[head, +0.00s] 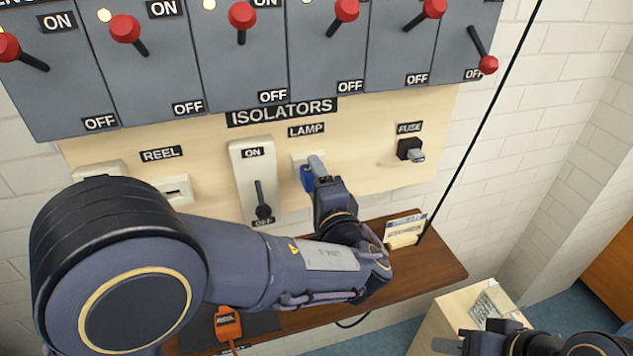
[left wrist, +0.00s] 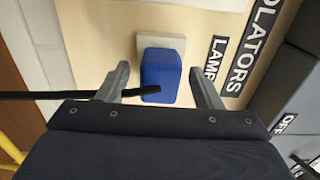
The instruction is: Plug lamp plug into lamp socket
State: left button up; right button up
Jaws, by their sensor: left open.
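The blue lamp plug (left wrist: 160,76) sits against the pale lamp socket (left wrist: 174,43) beside the LAMP label, and appears to be in it. Its black cable (left wrist: 50,96) runs off to the left in the left wrist view. My left gripper (left wrist: 160,88) is open, one finger on each side of the plug, with visible gaps. In the head view the plug (head: 307,177) is partly hidden behind my left gripper (head: 314,172), and the socket (head: 300,159) shows just behind it. My right gripper (head: 447,344) is at the bottom right, cut off, away from the panel.
A lever switch (head: 240,165) stands left of the socket, and a black fuse plug (head: 409,149) is on the right. Isolators with red-knobbed levers (head: 241,62) are above. A wooden shelf (head: 440,268) below holds an orange REEL item (head: 227,324) and cards (head: 405,230).

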pick_arm(q)
jog(key=b+v, duration=0.1)
jog(key=v, duration=0.6)
jog(key=shift+s, duration=0.35)
jog(key=shift+d, duration=0.1)
